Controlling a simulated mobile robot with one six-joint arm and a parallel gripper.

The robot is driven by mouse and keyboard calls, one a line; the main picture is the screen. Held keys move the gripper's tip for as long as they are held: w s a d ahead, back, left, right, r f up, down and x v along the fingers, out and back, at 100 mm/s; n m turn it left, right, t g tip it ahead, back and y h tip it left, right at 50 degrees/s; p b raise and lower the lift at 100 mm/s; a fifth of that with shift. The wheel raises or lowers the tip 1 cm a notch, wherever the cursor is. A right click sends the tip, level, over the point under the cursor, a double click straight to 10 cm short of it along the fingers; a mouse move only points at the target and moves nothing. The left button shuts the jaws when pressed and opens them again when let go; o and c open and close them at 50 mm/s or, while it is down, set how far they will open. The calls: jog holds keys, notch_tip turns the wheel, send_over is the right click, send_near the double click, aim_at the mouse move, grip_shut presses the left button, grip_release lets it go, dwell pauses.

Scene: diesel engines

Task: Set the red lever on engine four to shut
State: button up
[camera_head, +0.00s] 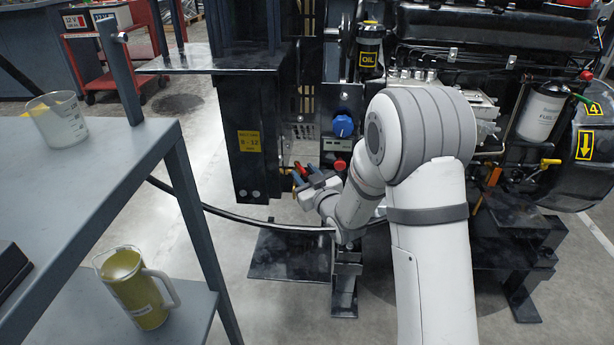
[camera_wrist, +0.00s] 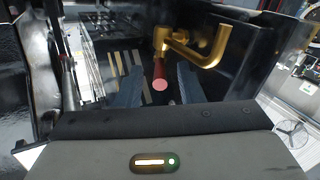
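In the wrist view a red lever (camera_wrist: 160,72) points toward the camera, its round pinkish end between my gripper's two blue-grey fingers. My gripper (camera_wrist: 158,78) is open, with a gap on both sides of the lever. A brass fitting with a bent handle (camera_wrist: 208,58) stands just beyond and to the right. In the head view my gripper (camera_head: 305,171) is low beside the black column, left of a red knob (camera_head: 340,165). I cannot clearly make out the lever between the fingers there. A yellow tag with a 4 (camera_head: 594,108) marks the engine at the right.
A black column (camera_head: 250,145) stands left of my gripper, and a dark hose (camera_head: 240,216) runs below. A blue knob (camera_head: 343,125) and an oil canister (camera_head: 369,50) are above. A grey shelf (camera_head: 85,190) with a beaker (camera_head: 57,119) and jug (camera_head: 134,288) stands at the left.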

aim_at(296, 166)
grip_shut()
dwell(0.3)
jog(key=shift+s, duration=0.1)
jog(key=shift+s+a+m+t+h, duration=0.15)
jog(key=shift+a+m+t+h, duration=0.25)
jog(key=shift+m+h, duration=0.5)
jog(key=shift+s+a+m+t+h, duration=0.1)
jog(key=shift+a+m+t+h, duration=0.35)
jog(key=shift+h, duration=0.75)
jog(key=shift+a+m+t+h, duration=0.15)
jog(key=shift+a+m+h, duration=0.15)
jog(key=shift+m+h, duration=0.75)
jog(key=shift+a+m+t+h, duration=0.1)
jog(key=shift+a+m+h, duration=0.35)
jog(key=shift+h, duration=1)
jog(key=shift+d+m, duration=0.15)
jog(key=shift+m, duration=0.1)
